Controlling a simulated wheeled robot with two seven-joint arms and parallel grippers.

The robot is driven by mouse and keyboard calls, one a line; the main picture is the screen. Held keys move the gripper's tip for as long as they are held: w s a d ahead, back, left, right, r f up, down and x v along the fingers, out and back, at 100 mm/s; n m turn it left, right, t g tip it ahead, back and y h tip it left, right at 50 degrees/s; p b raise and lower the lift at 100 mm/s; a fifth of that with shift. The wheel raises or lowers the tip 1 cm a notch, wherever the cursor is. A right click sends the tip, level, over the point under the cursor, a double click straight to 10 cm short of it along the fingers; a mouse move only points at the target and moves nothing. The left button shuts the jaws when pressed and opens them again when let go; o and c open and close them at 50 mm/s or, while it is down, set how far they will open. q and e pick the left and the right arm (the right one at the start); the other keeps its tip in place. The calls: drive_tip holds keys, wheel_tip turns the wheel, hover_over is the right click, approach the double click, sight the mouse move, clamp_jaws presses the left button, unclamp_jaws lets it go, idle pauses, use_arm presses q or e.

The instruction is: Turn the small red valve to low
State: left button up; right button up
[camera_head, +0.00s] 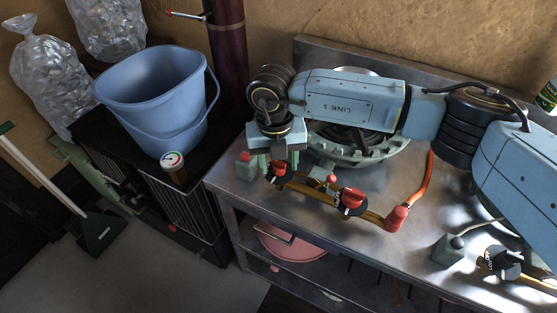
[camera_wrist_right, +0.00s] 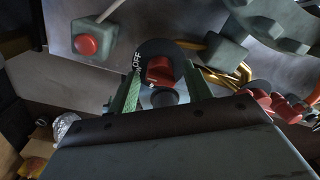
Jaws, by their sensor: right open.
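A small red valve knob (camera_head: 278,170) on a black dial sits at the left end of the brass pipe at the stove's front edge. In the right wrist view the red knob (camera_wrist_right: 160,70) shows close up, with "OFF" lettered on its dial. My right gripper (camera_head: 274,161) is open, its green fingers on either side of the knob; I cannot tell whether they touch it. In the wrist view my right gripper (camera_wrist_right: 162,76) frames the knob. A larger-looking red valve knob (camera_head: 352,198) sits further right on the same pipe. My left gripper is not in view.
A grey box with a red button (camera_head: 244,166) stands just left of the gripper. The burner (camera_head: 360,150) lies behind the pipe, partly under my right arm. An orange hose (camera_head: 424,178) rises at right. A blue bucket (camera_head: 150,88) and a small jar (camera_head: 173,164) stand on the black cabinet.

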drive_tip(key=c, duration=0.9)
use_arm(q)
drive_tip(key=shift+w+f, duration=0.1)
use_arm(e)
drive_tip(key=shift+n, duration=0.3)
drive_tip(key=n+b, duration=0.2)
drive_tip(key=n, duration=0.3)
drive_tip(key=shift+b, duration=0.4)
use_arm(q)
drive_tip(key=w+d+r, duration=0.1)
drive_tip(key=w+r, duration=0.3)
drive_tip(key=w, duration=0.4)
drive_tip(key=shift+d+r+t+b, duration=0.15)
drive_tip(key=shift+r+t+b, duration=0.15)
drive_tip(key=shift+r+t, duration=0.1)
use_arm(e)
drive_tip(key=shift+n, duration=0.8)
drive_tip(key=o, duration=0.9)
